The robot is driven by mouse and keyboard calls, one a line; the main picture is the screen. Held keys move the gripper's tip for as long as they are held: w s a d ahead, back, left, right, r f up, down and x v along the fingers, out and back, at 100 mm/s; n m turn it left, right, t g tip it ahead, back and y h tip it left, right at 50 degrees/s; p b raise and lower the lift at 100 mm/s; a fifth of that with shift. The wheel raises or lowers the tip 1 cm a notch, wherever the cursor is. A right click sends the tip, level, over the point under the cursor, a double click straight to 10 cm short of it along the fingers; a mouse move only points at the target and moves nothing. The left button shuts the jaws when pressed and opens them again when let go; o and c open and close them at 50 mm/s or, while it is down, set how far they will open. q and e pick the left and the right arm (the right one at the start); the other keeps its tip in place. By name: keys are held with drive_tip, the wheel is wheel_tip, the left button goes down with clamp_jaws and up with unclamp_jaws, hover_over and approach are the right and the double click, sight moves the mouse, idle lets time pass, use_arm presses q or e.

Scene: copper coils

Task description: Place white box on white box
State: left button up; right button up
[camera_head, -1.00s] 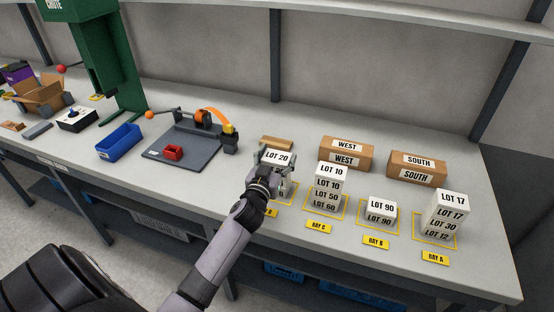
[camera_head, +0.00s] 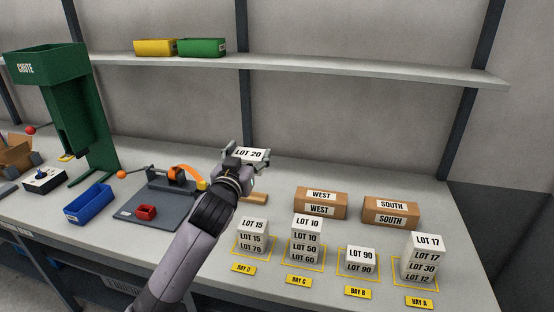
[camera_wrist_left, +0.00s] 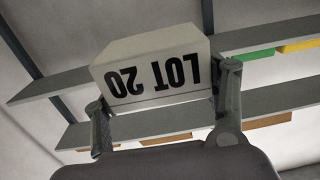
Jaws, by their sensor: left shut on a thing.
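My left gripper (camera_head: 246,158) is shut on the white LOT 20 box (camera_head: 249,153) and holds it in the air, above the bench. The held box also shows between the fingers in the left wrist view (camera_wrist_left: 152,70). Below it, white boxes stand in several yellow-outlined bays: a LOT 15 stack (camera_head: 253,236) at Bay D, a LOT 10 stack (camera_head: 306,240) at Bay C, a low LOT 90 stack (camera_head: 360,262) at Bay B, and a LOT 17 stack (camera_head: 422,259) at Bay A. My right gripper is not in view.
Brown WEST (camera_head: 320,203) and SOUTH (camera_head: 391,212) boxes stand behind the stacks. A grey fixture board (camera_head: 160,205), a blue bin (camera_head: 88,204) and a green chute (camera_head: 90,125) are to the left. A shelf (camera_head: 300,68) with yellow and green bins runs above.

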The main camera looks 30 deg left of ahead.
use_arm(q)
drive_tip(key=shift+r, duration=0.3)
drive_tip(key=s+d+f+m+h, duration=0.1)
drive_tip(key=s+d+f+h, duration=0.1)
drive_tip(key=s+d+f, duration=0.4)
drive_tip(key=s+d+f+m+h, duration=0.2)
drive_tip(key=s+d+f, duration=0.3)
drive_tip(key=s+d, duration=0.4)
drive_tip(key=d, duration=0.3)
drive_tip(key=shift+s+d+f+t+h, duration=0.3)
drive_tip(key=shift+s+d+f, duration=0.05)
drive_tip(key=shift+f, duration=0.05)
